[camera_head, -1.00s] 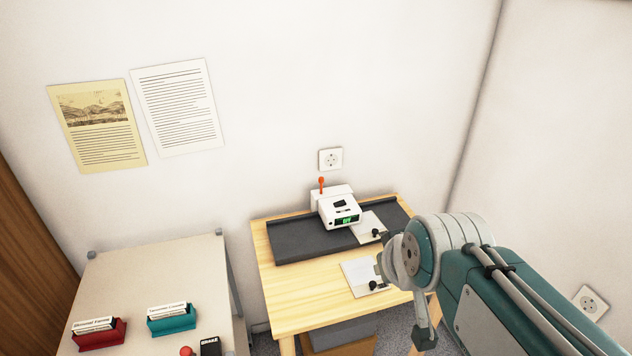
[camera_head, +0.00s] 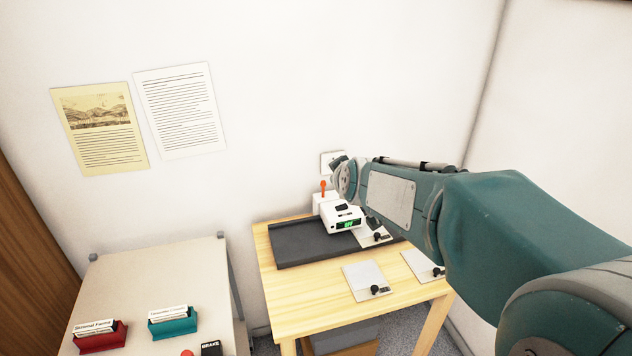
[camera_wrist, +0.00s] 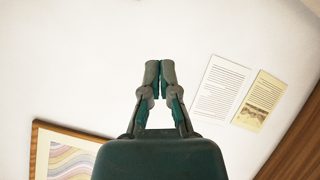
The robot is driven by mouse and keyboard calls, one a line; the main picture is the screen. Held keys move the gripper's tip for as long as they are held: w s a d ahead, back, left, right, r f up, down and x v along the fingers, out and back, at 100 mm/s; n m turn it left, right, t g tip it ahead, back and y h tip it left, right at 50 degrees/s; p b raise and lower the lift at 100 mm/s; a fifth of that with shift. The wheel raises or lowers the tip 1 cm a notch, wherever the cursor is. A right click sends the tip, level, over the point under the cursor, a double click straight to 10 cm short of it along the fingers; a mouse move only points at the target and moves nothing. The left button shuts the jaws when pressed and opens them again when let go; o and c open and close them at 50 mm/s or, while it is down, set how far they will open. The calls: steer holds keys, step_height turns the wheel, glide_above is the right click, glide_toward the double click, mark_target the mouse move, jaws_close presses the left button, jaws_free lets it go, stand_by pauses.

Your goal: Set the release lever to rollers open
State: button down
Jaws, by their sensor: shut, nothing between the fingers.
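The release lever (camera_head: 323,188) has an orange-red tip and stands upright at the back left of a white machine (camera_head: 343,214) with a small green display. The machine sits on a dark grey bed on the wooden table. My gripper (camera_wrist: 160,66) is shut and empty in the wrist view, with the white wall beyond it. In the head view my wrist is just right of and above the lever, with a gap between them. The fingertips are hard to make out there. I cannot read any marking of the lever's positions.
Flat plates with black knobs (camera_head: 366,281) lie on the wooden table (camera_head: 310,295). A pale table (camera_head: 160,275) at left holds a red card holder (camera_head: 100,338) and a teal one (camera_head: 174,326). A wall socket (camera_head: 331,160) is behind the lever. A framed print (camera_wrist: 70,155) shows in the wrist view.

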steer(key=w+a+f+n+t+h, duration=0.15)
steer(key=w+f, duration=0.25)
steer(key=w, duration=0.5)
steer(key=w+a+f+n+t, duration=0.25)
steer(key=w+f, duration=0.25)
steer(key=w, duration=0.4)
steer(key=w+f+n+t+h, duration=0.1)
steer(key=w+f+t+h, duration=0.1)
steer(key=w+f, duration=0.35)
steer(key=n+t+h, duration=0.2)
steer(key=h, duration=0.1)
glide_toward(323, 190)
steer(key=shift+w+a+r, duration=0.2)
steer(key=shift+a+r, duration=0.25)
steer(key=shift+r, duration=0.1)
steer(key=shift+w+a+r, duration=0.2)
steer(key=shift+a+r, duration=0.3)
steer(key=shift+r, duration=0.05)
steer(key=shift+w, duration=0.1)
steer(key=shift+x, duration=4.95)
